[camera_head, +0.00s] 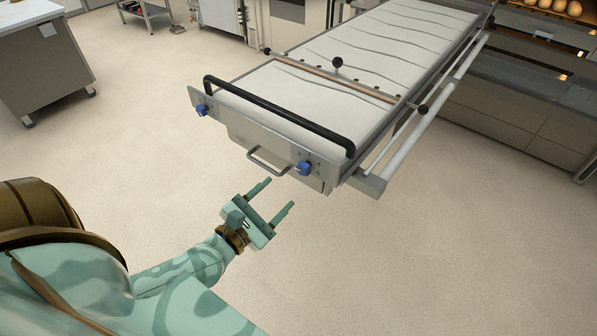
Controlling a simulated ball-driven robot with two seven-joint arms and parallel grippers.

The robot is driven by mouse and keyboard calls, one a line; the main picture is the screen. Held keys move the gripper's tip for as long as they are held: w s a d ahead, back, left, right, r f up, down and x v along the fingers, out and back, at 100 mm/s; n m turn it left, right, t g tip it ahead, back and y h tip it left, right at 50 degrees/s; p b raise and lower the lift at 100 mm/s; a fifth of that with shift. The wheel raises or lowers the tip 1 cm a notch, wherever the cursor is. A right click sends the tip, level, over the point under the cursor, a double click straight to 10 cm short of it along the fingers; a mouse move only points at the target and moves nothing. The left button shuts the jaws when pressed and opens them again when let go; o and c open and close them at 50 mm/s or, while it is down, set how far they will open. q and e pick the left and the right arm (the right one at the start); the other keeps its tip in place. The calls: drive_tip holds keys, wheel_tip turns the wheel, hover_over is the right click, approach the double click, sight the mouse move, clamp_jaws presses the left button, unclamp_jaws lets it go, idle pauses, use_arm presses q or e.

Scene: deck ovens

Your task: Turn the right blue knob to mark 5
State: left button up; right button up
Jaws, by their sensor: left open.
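The right blue knob (304,168) sits on the front metal face of the loader (270,146), near its right end. Its mark numbers are too small to read. A second blue knob (202,110) is at the left end of the same face. My left gripper (281,194) is open and empty, with its two fingers pointing up toward the loader front. It is below and a little left of the right knob in the picture, and apart from it. My right gripper is not in view.
A wire handle (266,164) sticks out of the loader front between the knobs. A black push bar (275,115) runs above. A rail (410,140) runs along the loader's right side. Ovens (530,90) stand at the right, a grey cabinet (45,70) at the upper left. The floor in front is clear.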

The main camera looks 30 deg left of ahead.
sight(301, 171)
use_arm(q)
drive_tip(key=w, duration=0.6)
drive_tip(key=w+p, duration=0.1)
drive_tip(key=w, duration=0.2)
drive_tip(key=shift+d, duration=0.3)
drive_tip(key=c, duration=1)
